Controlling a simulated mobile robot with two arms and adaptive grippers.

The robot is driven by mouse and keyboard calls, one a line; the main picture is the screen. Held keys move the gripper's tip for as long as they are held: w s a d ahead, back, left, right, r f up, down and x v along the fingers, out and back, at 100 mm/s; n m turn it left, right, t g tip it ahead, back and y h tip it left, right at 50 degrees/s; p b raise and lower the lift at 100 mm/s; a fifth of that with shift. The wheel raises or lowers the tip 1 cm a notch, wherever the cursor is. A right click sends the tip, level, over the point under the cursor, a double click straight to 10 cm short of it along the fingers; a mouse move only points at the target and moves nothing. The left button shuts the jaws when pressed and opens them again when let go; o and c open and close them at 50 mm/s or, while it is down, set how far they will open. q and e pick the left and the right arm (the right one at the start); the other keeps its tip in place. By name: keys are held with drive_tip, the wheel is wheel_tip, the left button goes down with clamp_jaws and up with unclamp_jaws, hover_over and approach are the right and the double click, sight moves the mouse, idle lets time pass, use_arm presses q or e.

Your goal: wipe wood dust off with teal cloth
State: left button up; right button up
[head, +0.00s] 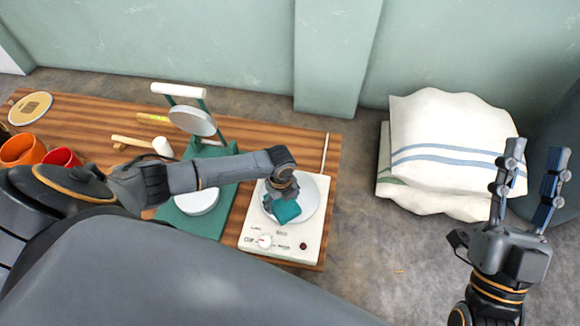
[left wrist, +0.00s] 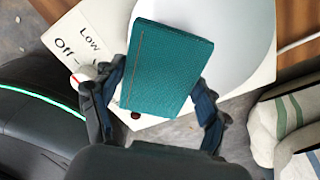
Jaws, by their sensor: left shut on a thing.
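The teal cloth (head: 287,211) is a folded block over the round white plate (head: 308,207) of a white device with a dial. My left gripper (head: 281,200) is shut on the cloth, which also shows between its fingers in the left wrist view (left wrist: 166,68). I cannot tell whether the cloth touches the plate. No wood dust can be made out on the visible part of the plate. My right gripper (head: 532,178) is open and empty, over the floor at the right, its two fingers apart and pointing up in the picture.
The white device (head: 256,239) stands at the right end of the wooden table (head: 80,115). Left of it is a green stand (head: 214,220) with round grey discs. White striped sacks (head: 440,130) lie on the floor.

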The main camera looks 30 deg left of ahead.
use_arm(q)
drive_tip(key=shift+r+p, duration=0.75)
drive_tip(key=shift+p, duration=0.05)
drive_tip(key=shift+r+p, duration=0.35)
drive_tip(key=shift+p, duration=0.1)
drive_tip(key=shift+r+p, duration=0.35)
drive_tip(key=shift+p, duration=0.1)
use_arm(e)
drive_tip(key=shift+w+f+g+h, duration=1.75)
drive_tip(key=shift+f+g, duration=2.75)
drive_tip(key=shift+f, duration=2.25)
use_arm(q)
drive_tip(key=shift+r+p, duration=0.35)
drive_tip(key=shift+p, duration=0.1)
drive_tip(key=shift+r+p, duration=0.3)
drive_tip(key=shift+p, duration=0.1)
drive_tip(key=shift+r+p, duration=0.55)
drive_tip(key=shift+p, duration=0.15)
use_arm(e)
drive_tip(key=s+d+f+m+g+h, duration=0.1)
drive_tip(key=s+d+f+g, duration=0.3)
drive_tip(key=s+f+g, duration=0.4)
drive_tip(key=shift+s+f+h, duration=0.2)
drive_tip(key=shift+f+h, duration=0.35)
drive_tip(key=shift+f, duration=1.05)
